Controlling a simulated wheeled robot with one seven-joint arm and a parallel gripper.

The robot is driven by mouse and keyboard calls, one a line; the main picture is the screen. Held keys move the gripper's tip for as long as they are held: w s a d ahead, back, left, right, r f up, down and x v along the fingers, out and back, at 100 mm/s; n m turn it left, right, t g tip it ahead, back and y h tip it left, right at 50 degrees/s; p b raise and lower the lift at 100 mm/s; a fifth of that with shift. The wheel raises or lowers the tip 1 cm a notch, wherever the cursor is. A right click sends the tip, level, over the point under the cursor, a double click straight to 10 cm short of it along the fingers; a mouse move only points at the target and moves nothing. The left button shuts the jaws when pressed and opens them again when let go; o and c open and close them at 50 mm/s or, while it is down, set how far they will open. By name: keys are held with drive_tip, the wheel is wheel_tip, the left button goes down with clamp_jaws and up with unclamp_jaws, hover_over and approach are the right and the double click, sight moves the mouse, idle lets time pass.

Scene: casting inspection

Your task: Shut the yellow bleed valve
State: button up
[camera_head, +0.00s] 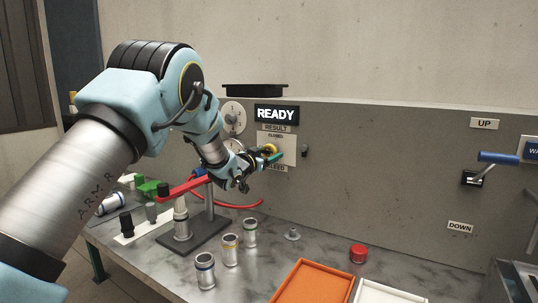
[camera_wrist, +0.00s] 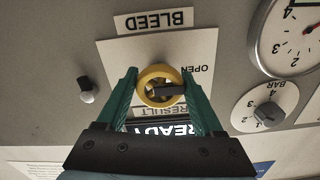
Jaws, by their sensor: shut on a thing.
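The yellow bleed valve (camera_wrist: 145,92) is a round ring-shaped knob on a pale plate, under the BLEED label in the upside-down wrist view. It has a dark bar that lies sideways there, towards the picture's right; the OPEN label (camera_wrist: 198,69) is on that side. The valve also shows as a small yellow spot in the head view (camera_head: 270,148), partly hidden by my gripper (camera_head: 268,159). In the wrist view, the green fingers of my gripper (camera_wrist: 159,76) stand on both sides of the knob and are shut on it. The CLOSED label (camera_head: 275,136) shows in the head view.
A lit READY display (camera_head: 276,114) is above the valve plate. Dials (camera_wrist: 268,108) and a small knob (camera_wrist: 86,86) flank it. Below, a red lever (camera_head: 183,188), several metal cylinders, a red cap (camera_head: 358,253) and an orange tray (camera_head: 283,290) are on the bench.

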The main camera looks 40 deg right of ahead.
drive_tip(key=shift+f+b, duration=0.1)
drive_tip(key=shift+b, duration=0.2)
drive_tip(key=m+b, duration=0.1)
drive_tip(key=b, duration=0.2)
drive_tip(key=m+b, duration=0.2)
drive_tip(key=shift+f+b, duration=0.3)
drive_tip(key=shift+b, duration=0.1)
drive_tip(key=m+b, duration=0.4)
drive_tip(key=b, duration=0.3)
drive_tip(key=shift+w+r+m, duration=0.1)
drive_tip(key=shift+m, duration=0.2)
drive_tip(key=m+b, duration=0.5)
drive_tip(key=b, duration=0.1)
drive_tip(key=shift+r+b, duration=0.15)
drive_tip(key=shift+b, duration=0.15)
drive_tip(key=m+b, duration=0.2)
drive_tip(key=m, duration=0.1)
drive_tip(key=m+b, duration=0.2)
drive_tip(key=shift+r, duration=0.25)
drive_tip(key=shift+r+m, duration=0.1)
drive_tip(key=shift+m, duration=0.2)
drive_tip(key=o, duration=1.4)
drive_tip(key=shift+a, duration=0.15)
